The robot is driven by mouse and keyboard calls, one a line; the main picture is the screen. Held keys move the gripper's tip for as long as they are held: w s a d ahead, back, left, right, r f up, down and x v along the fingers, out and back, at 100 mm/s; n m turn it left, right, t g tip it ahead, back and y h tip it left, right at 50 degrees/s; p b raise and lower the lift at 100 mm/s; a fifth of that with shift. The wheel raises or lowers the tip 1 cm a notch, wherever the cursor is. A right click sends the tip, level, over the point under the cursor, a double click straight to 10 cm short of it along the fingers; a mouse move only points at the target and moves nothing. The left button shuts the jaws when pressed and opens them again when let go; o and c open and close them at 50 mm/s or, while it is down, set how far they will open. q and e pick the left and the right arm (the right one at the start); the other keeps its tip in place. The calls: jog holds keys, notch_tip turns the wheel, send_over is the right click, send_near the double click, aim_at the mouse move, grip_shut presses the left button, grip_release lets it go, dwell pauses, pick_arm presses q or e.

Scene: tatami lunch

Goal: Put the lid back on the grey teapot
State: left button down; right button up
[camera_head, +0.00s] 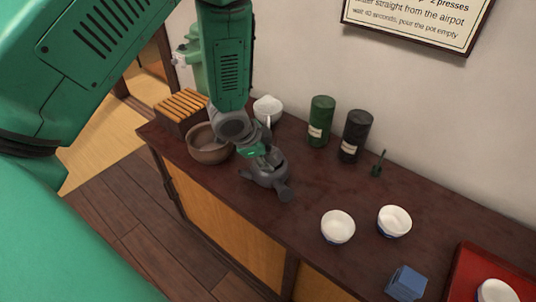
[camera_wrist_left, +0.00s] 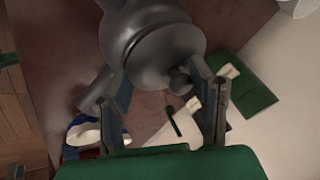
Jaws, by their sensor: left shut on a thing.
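The grey teapot (camera_head: 262,178) stands on the dark counter, with its side part pointing to the lower right. My left gripper (camera_head: 262,155) is directly over it and hides part of its top. In the left wrist view the grey teapot body (camera_wrist_left: 120,25) fills the upper middle. The grey lid (camera_wrist_left: 160,55) has a small round knob (camera_wrist_left: 180,82) between the fingers of my left gripper (camera_wrist_left: 160,105), nearer the right-hand finger. The gripper is shut on the lid. The lid is at the pot's mouth; I cannot tell whether it is fully seated. My right gripper is not in view.
A brown bowl (camera_head: 208,150) stands close left of the teapot, with a white bowl (camera_head: 268,103) behind. Green (camera_head: 320,122) and black (camera_head: 356,135) canisters stand near the wall. Two white cups (camera_head: 338,228) (camera_head: 394,221), a blue box (camera_head: 407,284) and a red tray (camera_head: 462,272) are to the right.

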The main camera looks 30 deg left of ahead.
pick_arm(q)
jog(key=shift+d, duration=0.15)
jog(key=c, duration=0.6)
grip_release()
jog(key=shift+d, duration=0.1)
jog(key=o, duration=0.5)
jog(key=shift+c, duration=0.2)
jog(key=shift+a, duration=0.2)
jog(key=shift+d+r+p, duration=0.1)
jog(key=shift+r+p, duration=3.35)
jog(key=shift+r, duration=0.15)
jog(key=shift+f, duration=0.1)
grip_shut()
